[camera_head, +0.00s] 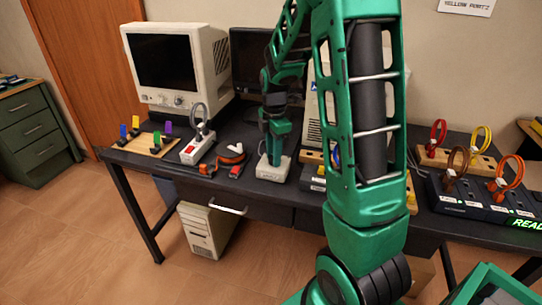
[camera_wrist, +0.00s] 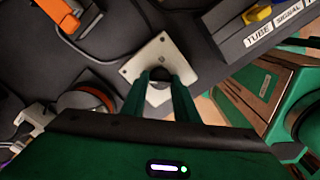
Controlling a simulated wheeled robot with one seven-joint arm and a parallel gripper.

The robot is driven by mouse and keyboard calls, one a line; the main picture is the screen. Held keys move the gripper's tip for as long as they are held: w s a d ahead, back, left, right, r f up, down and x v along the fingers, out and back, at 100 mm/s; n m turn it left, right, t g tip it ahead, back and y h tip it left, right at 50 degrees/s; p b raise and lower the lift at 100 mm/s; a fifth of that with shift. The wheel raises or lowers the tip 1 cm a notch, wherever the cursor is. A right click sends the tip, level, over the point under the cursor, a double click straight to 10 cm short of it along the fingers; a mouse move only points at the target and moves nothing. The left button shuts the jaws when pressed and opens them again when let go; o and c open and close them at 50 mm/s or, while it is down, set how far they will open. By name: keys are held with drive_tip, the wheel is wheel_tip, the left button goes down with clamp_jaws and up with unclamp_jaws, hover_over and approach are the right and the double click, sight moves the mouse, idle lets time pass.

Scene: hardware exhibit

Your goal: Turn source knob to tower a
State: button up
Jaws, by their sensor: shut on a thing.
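The source knob (camera_wrist: 158,88) is a dark round knob on a small pale switch box (camera_head: 273,172) that sits on the dark table near its front edge. The same box shows in the wrist view (camera_wrist: 172,50) as a tilted pale plate with screws at its corners. My gripper (camera_head: 274,152) points down at the box from above. In the wrist view, its two green fingers (camera_wrist: 159,80) are shut on the knob, one on each side. The fingers hide much of the knob, and I cannot read its pointer or any markings for tower a.
A beige monitor (camera_head: 176,65) stands left on the table (camera_head: 285,200). A power strip (camera_head: 197,148) and an orange-and-black tool (camera_head: 231,158) lie left of the box. Cable loops (camera_head: 458,160) and a socket panel (camera_head: 478,207) are right. A beige computer tower (camera_head: 209,229) stands below.

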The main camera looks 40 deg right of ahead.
drive_tip(key=shift+d+n, duration=0.1)
drive_tip(key=shift+n, duration=0.2)
idle(0.4)
drive_tip(key=o, duration=1.1)
drive_tip(key=shift+c, duration=0.2)
drive_tip(key=shift+r, duration=0.1)
wheel_tip(320, 180, up, 11)
drive_tip(key=shift+f, duration=0.2)
drive_tip(key=s+a+m, duration=0.1)
drive_tip(key=s+m, duration=1)
drive_tip(key=s, duration=0.3)
drive_tip(key=s+a+f+m, duration=0.1)
drive_tip(key=s+a+m, duration=0.1)
drive_tip(key=s+m, duration=1)
drive_tip(key=s, duration=0.3)
drive_tip(key=shift+a+f, duration=0.15)
drive_tip(key=shift+f, duration=0.15)
